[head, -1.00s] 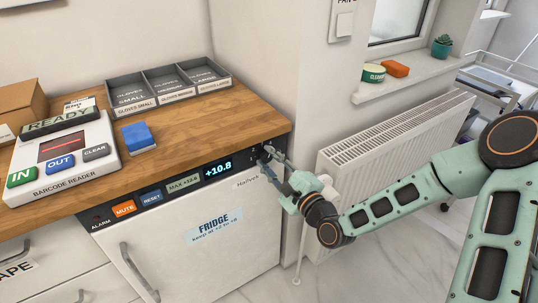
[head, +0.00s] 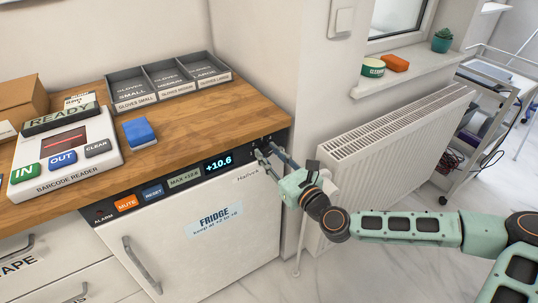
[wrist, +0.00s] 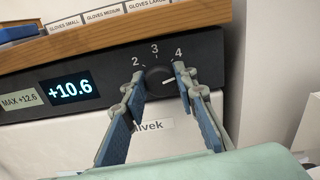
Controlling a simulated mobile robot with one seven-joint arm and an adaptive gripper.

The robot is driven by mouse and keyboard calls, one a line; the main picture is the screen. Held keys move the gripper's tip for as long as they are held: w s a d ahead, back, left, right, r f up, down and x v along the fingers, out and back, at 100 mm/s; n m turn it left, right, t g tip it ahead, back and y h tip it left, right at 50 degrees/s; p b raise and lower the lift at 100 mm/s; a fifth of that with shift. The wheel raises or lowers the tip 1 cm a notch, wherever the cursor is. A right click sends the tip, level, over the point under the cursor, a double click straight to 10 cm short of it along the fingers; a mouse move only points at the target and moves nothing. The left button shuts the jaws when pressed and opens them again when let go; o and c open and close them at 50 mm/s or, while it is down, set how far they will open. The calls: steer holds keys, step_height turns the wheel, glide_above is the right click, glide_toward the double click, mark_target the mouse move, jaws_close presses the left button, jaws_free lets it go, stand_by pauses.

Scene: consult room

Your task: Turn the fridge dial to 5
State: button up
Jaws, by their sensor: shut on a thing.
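The fridge dial (wrist: 158,76) is a dark round knob on the black control strip. The marks 2, 3 and 4 show around it in the wrist view; other marks are hidden by the fingers. My gripper (wrist: 160,80) is shut on the dial, one finger on each side of it. I cannot tell for certain which number the dial points to. In the head view my gripper (head: 264,154) reaches the right end of the strip on the white fridge (head: 190,245). The fridge display (head: 218,164) reads +10.6.
Mute (head: 126,203) and reset (head: 153,192) buttons sit on the strip left of the display. The wooden counter (head: 200,118) overhangs just above. A white radiator (head: 385,155) stands close to the right of my gripper.

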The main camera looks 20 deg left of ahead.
steer(key=m, duration=0.4)
steer(key=shift+w+r+m, duration=0.1)
steer(key=shift+r+m, duration=0.05)
steer(key=shift+m, duration=0.15)
stand_by(0.5)
steer(key=o, duration=1.1)
steer(key=shift+v, duration=6.05)
